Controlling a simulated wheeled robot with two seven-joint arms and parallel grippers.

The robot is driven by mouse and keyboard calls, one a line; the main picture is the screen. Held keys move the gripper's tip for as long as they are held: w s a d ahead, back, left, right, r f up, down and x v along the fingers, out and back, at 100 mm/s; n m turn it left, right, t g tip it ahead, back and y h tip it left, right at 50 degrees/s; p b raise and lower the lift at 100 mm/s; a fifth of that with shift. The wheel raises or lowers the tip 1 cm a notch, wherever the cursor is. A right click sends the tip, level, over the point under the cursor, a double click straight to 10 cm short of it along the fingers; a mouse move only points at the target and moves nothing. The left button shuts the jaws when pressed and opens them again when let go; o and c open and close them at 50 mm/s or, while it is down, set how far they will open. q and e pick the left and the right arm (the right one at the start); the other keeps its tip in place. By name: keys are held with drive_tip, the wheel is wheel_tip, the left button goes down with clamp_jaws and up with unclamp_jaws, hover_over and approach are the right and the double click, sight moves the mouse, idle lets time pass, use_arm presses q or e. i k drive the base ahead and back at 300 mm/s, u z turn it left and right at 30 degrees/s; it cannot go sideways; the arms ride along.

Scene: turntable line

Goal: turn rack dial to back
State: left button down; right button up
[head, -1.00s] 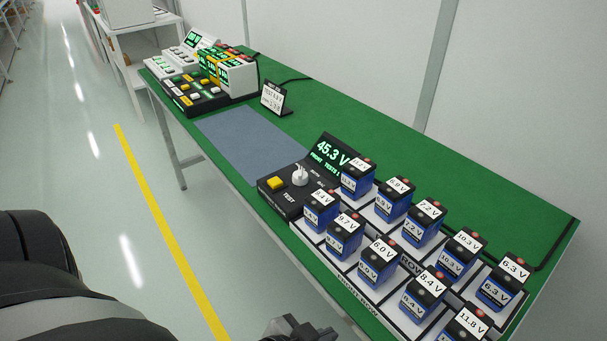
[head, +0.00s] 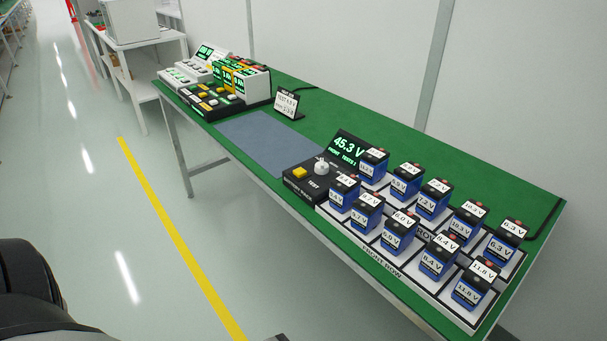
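The rack dial (head: 321,167) is a white knob on a black test box (head: 305,184) at the near edge of the green table. The box's display (head: 349,148) reads 45.3 V in green, with "FRONT" and "TESTS 1" below. A yellow button (head: 300,173) sits left of the dial above the word TEST. The dial's exact pointing is too small to tell. A small dark piece, perhaps of my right gripper, shows at the bottom edge, too little to identify. Neither gripper is clearly in view, and nothing touches the dial.
Labelled blue batteries (head: 397,232) stand in two rows on a white rack (head: 362,237) right of the box. A blue-grey mat (head: 265,143) lies left of it. Another button panel (head: 212,101) and a small sign (head: 288,105) stand farther left. The floor (head: 90,210) in front is open.

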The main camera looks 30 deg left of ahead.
sight(321, 168)
drive_tip(key=u, duration=2.6)
drive_tip(key=i, duration=1.8)
drive_tip(key=z, duration=0.75)
